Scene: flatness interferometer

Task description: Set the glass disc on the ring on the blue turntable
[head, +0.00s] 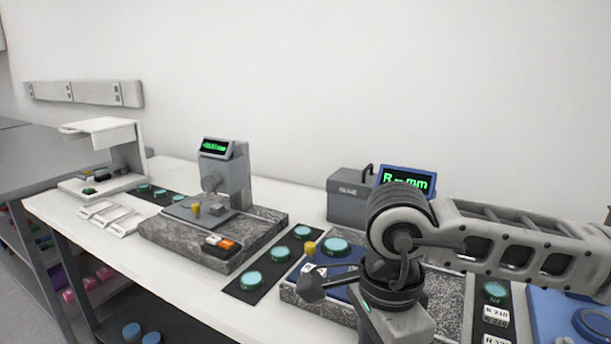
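Several teal glass discs show; I cannot tell which one the task means. Three lie on a dark mat (263,271) in the middle, one of them the middle disc (278,253). Another disc (337,246) sits on the granite instrument with the blue display, and one more (495,291) is on a dark mat at the right. A blue piece (553,313) at the lower right, cut off by the frame, carries a dark blue ring (593,325); it may be the turntable. My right arm crosses the right half.
A grey instrument on a granite base (187,242) stands left of the middle mat. A white stand (102,130) is at the far left, with a white rack (108,216) before it. A grey case (347,203) stands behind. My arm hides part of the right instrument.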

